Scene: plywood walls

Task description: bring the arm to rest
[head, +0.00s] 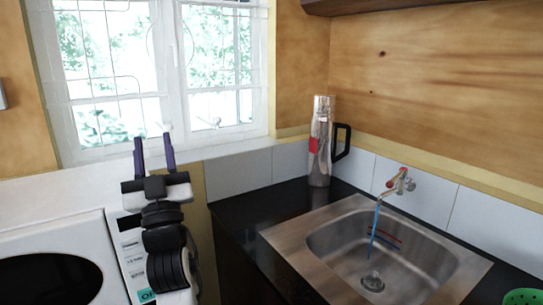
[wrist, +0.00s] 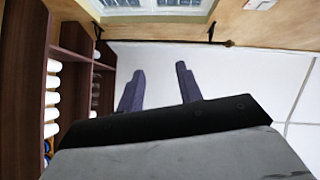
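My gripper (head: 153,147) is raised in front of the window, at the left of the head view, with its fingers pointing up. The two dark purple fingers stand apart with nothing between them. In the wrist view my gripper (wrist: 160,88) is also open and empty, with a bare white surface beyond the fingertips. My arm below it shows in front of the white appliance in the head view. The gripper touches nothing that I can see.
A white appliance (head: 50,245) stands at the lower left. A dark counter (head: 255,205) holds a steel sink (head: 330,215), with water running from the tap (head: 400,182). A tall flask (head: 320,140) stands at the counter's back. Shelves (wrist: 75,40) show left in the wrist view.

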